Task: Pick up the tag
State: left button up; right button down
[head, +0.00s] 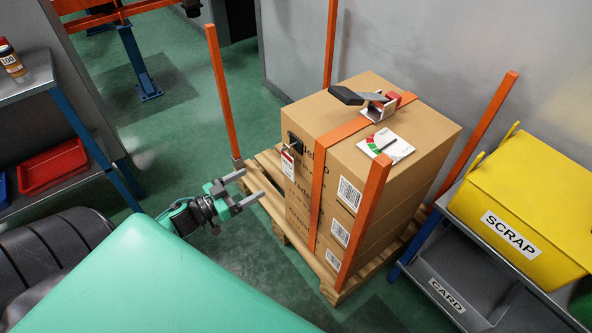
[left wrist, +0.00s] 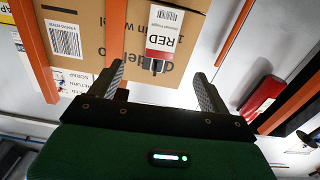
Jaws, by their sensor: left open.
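The tag (head: 288,163) is a small white card with a red end, hanging from a black holder (head: 294,141) on the near left side of a strapped cardboard box (head: 334,130). In the left wrist view, the tag (left wrist: 163,32) appears upside down and reads "RED". It lies ahead of the gap between my fingers. My left gripper (head: 251,186) is open and empty, to the lower left of the tag and clear of the box. Its two fingers (left wrist: 157,72) also show in the left wrist view. My right gripper is not in view.
The box stands on a wooden pallet (head: 268,160) with orange corner posts (head: 223,90). A black-handled tool (head: 362,97) and a card (head: 386,145) lie on top. A yellow SCRAP bin (head: 520,205) stands at right, a shelf with a red tray (head: 52,166) at left.

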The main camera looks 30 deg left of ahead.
pick_arm(q)
send_near(287, 164)
jog(key=x, duration=0.4)
jog(key=shift+b+x, duration=0.9)
jog(key=shift+x, duration=1.5)
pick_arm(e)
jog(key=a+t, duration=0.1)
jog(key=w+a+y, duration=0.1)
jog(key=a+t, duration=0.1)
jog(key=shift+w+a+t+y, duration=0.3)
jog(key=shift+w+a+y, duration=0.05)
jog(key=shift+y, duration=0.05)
pick_arm(q)
jog(key=shift+c, duration=0.4)
jog(key=c, duration=1)
